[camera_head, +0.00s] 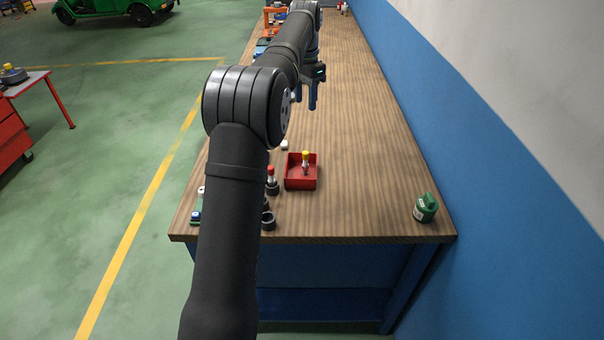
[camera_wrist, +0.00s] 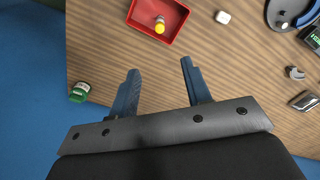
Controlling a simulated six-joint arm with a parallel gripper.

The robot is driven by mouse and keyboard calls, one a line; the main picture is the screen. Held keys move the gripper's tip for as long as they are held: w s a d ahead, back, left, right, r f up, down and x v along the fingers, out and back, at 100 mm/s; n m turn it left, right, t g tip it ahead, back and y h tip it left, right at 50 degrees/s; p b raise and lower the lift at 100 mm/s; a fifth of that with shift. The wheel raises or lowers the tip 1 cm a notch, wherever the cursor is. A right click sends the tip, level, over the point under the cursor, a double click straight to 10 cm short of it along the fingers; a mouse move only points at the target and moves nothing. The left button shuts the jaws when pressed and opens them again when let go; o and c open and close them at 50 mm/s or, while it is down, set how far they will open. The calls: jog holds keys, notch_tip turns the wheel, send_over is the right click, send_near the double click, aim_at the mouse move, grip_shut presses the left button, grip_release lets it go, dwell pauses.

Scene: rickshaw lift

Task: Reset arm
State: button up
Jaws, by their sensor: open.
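My arm reaches out over the long wooden workbench (camera_head: 345,140) in the head view. My gripper (camera_head: 312,108) hangs above the bench surface, fingers pointing down. In the wrist view my gripper (camera_wrist: 160,75) has its two blue-grey fingers spread apart, with only bare wood between them. It is open and empty, and touches nothing that I can see.
A red tray (camera_head: 301,184) holds a yellow-topped piece (camera_head: 306,158). A green container (camera_head: 426,207) stands near the bench's front right corner. Several small parts beside the tray are partly hidden by my arm. A blue wall (camera_head: 450,110) runs along the right; the middle bench is clear.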

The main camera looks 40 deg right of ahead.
aim_at(305, 152)
notch_tip(305, 152, down, 17)
jog(key=shift+s+f, duration=0.1)
jog(key=shift+f, duration=0.05)
jog(key=shift+r, duration=1.1)
